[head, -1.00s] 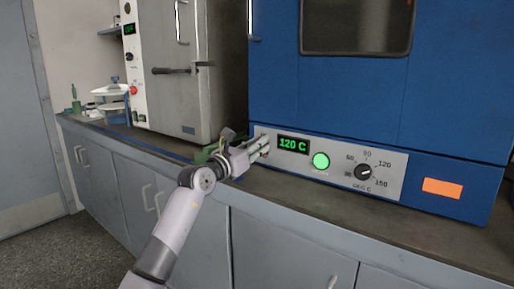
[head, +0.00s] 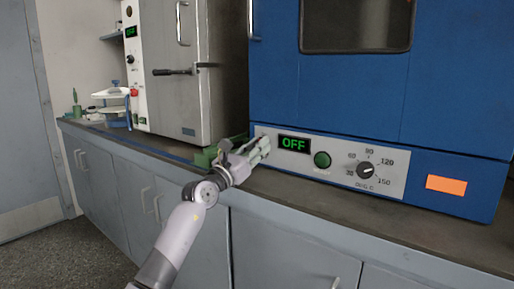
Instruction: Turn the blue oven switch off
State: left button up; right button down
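The blue oven (head: 350,95) stands on the bench at the right. Its silver control panel (head: 335,172) carries a display (head: 294,144) reading OFF, a dark green round lamp (head: 322,160) and a black temperature dial (head: 366,171). My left gripper (head: 262,147) is at the left end of this panel, its fingers pointing at it. The switch itself is hidden behind the fingers. I cannot tell whether the fingers touch it or how far apart they are. My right gripper is not in view.
A grey oven (head: 175,75) stands left of the blue one, with a handle sticking out in front. A green object (head: 205,157) lies on the bench beside my gripper. A small white-topped device (head: 112,97) stands farther left. The bench front at right is clear.

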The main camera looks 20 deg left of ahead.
pick_arm(q)
jog(key=o, duration=0.4)
jog(key=shift+s, duration=0.1)
jog(key=v, duration=1.2)
